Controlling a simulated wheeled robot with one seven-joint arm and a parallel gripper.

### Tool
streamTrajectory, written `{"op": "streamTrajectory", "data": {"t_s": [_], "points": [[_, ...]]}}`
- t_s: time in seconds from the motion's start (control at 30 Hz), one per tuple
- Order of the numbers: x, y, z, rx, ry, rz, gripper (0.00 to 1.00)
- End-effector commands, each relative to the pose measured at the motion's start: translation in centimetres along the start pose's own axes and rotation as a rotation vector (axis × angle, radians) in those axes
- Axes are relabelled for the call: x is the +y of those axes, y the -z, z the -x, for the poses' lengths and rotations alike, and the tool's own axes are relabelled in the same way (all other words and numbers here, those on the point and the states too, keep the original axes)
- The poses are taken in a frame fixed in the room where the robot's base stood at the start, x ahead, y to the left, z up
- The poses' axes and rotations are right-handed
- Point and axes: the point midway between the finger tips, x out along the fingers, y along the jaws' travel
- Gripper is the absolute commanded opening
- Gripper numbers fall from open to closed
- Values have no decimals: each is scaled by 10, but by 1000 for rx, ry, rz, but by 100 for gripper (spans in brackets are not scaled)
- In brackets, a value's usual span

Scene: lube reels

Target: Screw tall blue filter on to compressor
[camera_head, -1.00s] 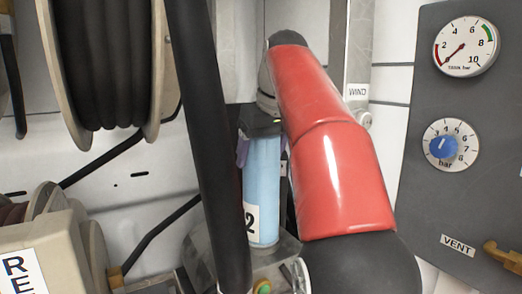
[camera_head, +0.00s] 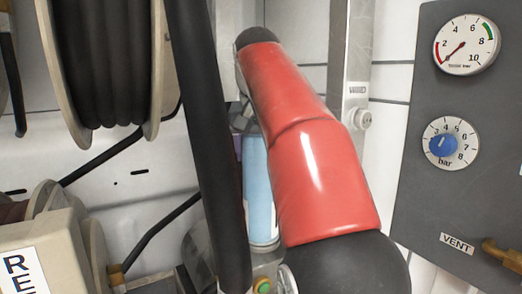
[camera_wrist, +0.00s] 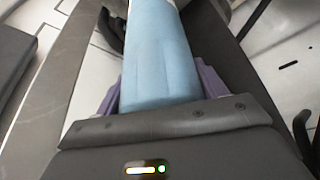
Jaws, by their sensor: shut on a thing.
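The tall blue filter (camera_head: 260,185) is a light blue upright cylinder in the head view, partly hidden behind my red arm and a dark hose. In the wrist view the filter (camera_wrist: 158,50) runs away from my gripper (camera_wrist: 160,95), between its purple fingers. My gripper is shut on the filter. The head view shows only a bit of purple finger beside the filter. The lower end of the filter stands near a grey metal block (camera_head: 205,262) low in the picture. I cannot tell which part is the compressor, or whether the filter touches it.
A dark panel at the right carries two gauges (camera_head: 467,45) (camera_head: 450,144) and a VENT label (camera_head: 457,244). A hose reel (camera_head: 100,60) hangs at upper left. A beige box (camera_head: 40,250) is at lower left. The dark hose (camera_head: 215,150) passes close to the filter.

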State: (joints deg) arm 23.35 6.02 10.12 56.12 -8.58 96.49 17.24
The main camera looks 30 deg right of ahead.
Motion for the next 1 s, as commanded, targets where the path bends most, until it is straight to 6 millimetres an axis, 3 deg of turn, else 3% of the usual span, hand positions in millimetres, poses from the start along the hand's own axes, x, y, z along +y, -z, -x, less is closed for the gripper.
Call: {"op": "streamTrajectory", "data": {"t_s": [0.27,0.67,1.0], "points": [[0,0,0,-2,-5,-10,35],[-1,0,-2,-3,-168,-399,35],[0,-1,-2,-5,-179,-428,35]]}}
